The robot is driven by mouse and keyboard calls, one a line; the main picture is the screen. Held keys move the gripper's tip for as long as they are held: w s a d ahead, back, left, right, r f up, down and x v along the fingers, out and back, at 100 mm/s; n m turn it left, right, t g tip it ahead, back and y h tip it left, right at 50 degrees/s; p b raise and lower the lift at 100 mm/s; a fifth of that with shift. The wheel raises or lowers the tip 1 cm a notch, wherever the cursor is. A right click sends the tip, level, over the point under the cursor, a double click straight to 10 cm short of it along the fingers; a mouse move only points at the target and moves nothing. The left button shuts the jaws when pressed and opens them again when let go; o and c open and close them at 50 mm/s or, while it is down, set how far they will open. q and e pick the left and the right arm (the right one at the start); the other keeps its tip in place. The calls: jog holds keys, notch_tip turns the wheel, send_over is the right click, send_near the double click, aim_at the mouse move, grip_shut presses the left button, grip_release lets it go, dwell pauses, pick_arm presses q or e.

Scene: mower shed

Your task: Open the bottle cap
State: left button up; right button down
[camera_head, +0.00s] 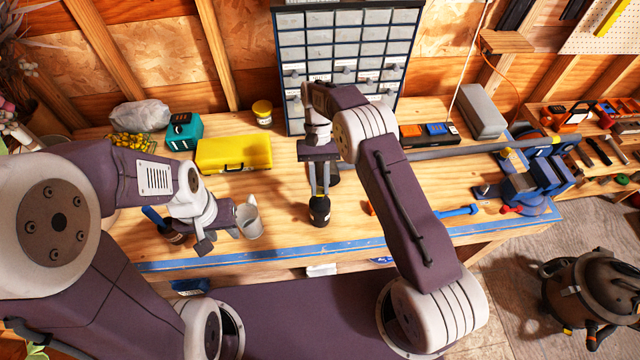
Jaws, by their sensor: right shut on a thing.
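A small dark bottle (320,213) with a pale band stands on the wooden workbench near its front edge. My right gripper (320,190) reaches down from above and is shut on the upper part of this bottle. Its fingers hide the bottle's top, so I cannot tell cap from neck. My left gripper (222,238) is low over the bench to the left, apart from the bottle and beside a grey cup (249,220). Its fingertips are partly hidden, and I cannot see how far apart they are.
A dark jar with a blue handle (153,216) stands left of my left gripper. A yellow case (233,154), a teal box (184,131) and a drawer cabinet (290,75) line the back. A blue vise (525,182) is at right. Bench between cup and bottle is clear.

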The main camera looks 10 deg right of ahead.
jog(key=shift+w+g, duration=0.15)
jog(key=shift+g, duration=0.35)
dwell(0.3)
jog(key=c, duration=1.2)
grip_release()
jog(key=shift+c, duration=0.2)
